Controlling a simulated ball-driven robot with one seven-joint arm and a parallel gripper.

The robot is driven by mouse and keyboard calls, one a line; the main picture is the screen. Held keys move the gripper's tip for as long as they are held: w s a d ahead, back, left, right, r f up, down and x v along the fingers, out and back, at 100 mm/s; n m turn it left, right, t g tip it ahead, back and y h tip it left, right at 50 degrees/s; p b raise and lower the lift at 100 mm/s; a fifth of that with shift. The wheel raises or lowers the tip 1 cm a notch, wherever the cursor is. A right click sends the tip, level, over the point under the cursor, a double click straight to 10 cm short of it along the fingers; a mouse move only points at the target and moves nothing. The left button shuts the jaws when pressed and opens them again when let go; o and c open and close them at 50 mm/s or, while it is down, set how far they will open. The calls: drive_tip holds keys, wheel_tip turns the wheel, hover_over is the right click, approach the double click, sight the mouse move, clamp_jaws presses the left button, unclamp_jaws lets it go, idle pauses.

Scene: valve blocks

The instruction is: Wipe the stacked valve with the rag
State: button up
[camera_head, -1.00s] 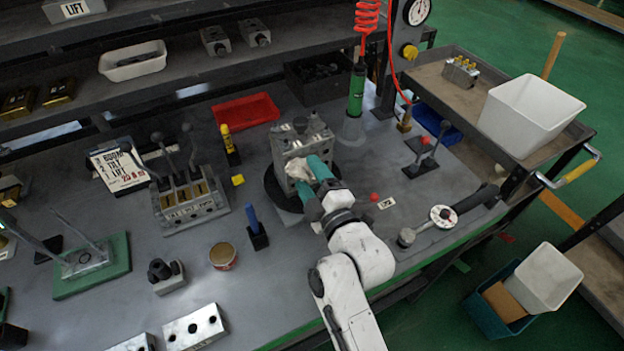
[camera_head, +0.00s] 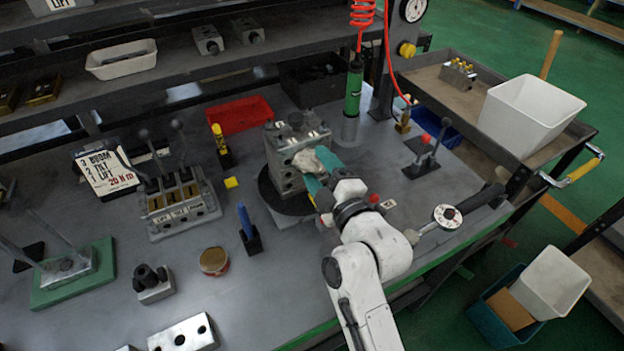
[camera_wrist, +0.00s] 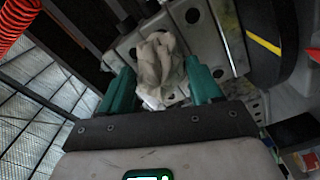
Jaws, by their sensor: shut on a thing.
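The stacked valve (camera_head: 286,176) is a grey metal block stack with bolts and ports. It stands upright on a round black plate (camera_head: 270,192) at the middle of the bench. My gripper (camera_head: 318,172) has teal fingers and is shut on the rag (camera_head: 306,160), a crumpled off-white cloth. The rag is against the right front side of the valve and hides part of that face. In the wrist view the rag (camera_wrist: 158,70) bunches between the two teal fingers (camera_wrist: 160,85), with the valve's grey face (camera_wrist: 200,30) right behind it.
A red tray (camera_head: 238,114) lies behind the valve. A green cylinder (camera_head: 353,92) hangs from a red coiled hose close to its right. A blue-handled tool (camera_head: 246,222) and a lever valve block (camera_head: 180,205) stand to the left. A dial wrench (camera_head: 447,214) lies to the right.

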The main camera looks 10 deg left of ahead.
sight(300, 171)
drive_tip(key=shift+w+d+b, duration=0.25)
drive_tip(key=shift+d+b, duration=0.15)
drive_tip(key=shift+d, duration=0.05)
drive_tip(key=shift+b, duration=0.3)
drive_tip(key=shift+w+a, duration=0.1)
drive_tip(key=shift+a, duration=0.05)
drive_tip(key=shift+a+r, duration=0.1)
drive_tip(key=shift+a, duration=0.05)
drive_tip(key=shift+s+a+r+p, duration=0.1)
drive_tip(key=shift+s+a+p, duration=0.55)
drive_tip(key=shift+a+p, duration=0.25)
drive_tip(key=shift+s+a, duration=0.45)
drive_tip(key=shift+a, duration=0.3)
drive_tip(key=shift+c, duration=0.6)
